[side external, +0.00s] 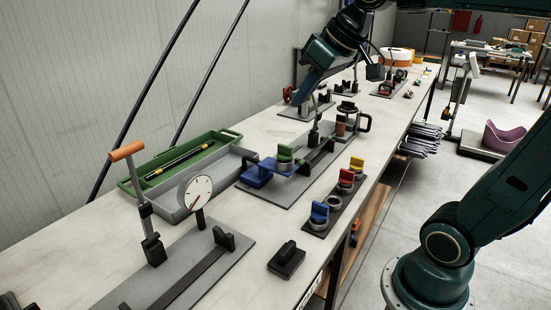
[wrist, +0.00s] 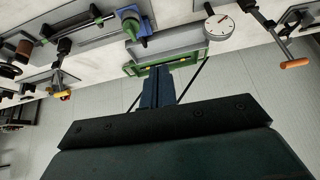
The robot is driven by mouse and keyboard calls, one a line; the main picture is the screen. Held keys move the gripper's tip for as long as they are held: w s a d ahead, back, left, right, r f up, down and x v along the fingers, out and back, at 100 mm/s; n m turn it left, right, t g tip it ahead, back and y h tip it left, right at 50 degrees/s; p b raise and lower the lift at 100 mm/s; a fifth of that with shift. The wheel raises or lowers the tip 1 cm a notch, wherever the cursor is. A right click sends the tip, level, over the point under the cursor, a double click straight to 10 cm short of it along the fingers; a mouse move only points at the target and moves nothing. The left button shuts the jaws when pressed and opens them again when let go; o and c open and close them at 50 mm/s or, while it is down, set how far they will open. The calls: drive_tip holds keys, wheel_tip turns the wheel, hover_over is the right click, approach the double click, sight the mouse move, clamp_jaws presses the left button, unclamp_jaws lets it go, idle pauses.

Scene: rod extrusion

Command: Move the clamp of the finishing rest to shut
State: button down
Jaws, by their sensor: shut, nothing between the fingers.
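A lever clamp with an orange handle (side external: 126,150) stands raised on the grey plate at the near end of the bench, beside a white dial gauge (side external: 195,192). Its handle also shows at right in the wrist view (wrist: 295,63). Another lever with a yellow end (wrist: 62,95) shows at left in the wrist view. I cannot tell which of these is the finishing rest's clamp. My gripper (side external: 304,97) hangs over the middle of the bench, well apart from the orange handle. In the wrist view my gripper (wrist: 157,72) is shut and empty, in front of the green tray.
A green tray (side external: 225,134) holding a dark rod and a grey tray (side external: 176,213) lie by the wall. A fixture with a blue block (side external: 258,173) stands mid-bench. Capped pieces stand on a dark strip (side external: 335,207) at the front edge. A black block (side external: 286,260) lies nearer.

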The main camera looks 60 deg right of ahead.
drive_tip(key=w+d+r, duration=0.4)
drive_tip(key=w+d, duration=0.8)
drive_tip(key=d, duration=0.4)
drive_tip(key=d+f, duration=0.1)
drive_tip(key=d, duration=0.7)
drive_tip(key=w+d+f+t, duration=0.1)
drive_tip(key=d+f, duration=0.1)
drive_tip(key=d, duration=0.6)
drive_tip(key=shift+w+d, duration=0.25)
drive_tip(key=shift+w+f, duration=0.1)
drive_tip(key=shift+w+f, duration=0.4)
drive_tip(key=shift+f, duration=1.05)
drive_tip(key=shift+w+f, duration=0.35)
drive_tip(key=shift+f, duration=1.15)
drive_tip(key=shift+w+f, duration=0.4)
drive_tip(key=shift+f, duration=1.05)
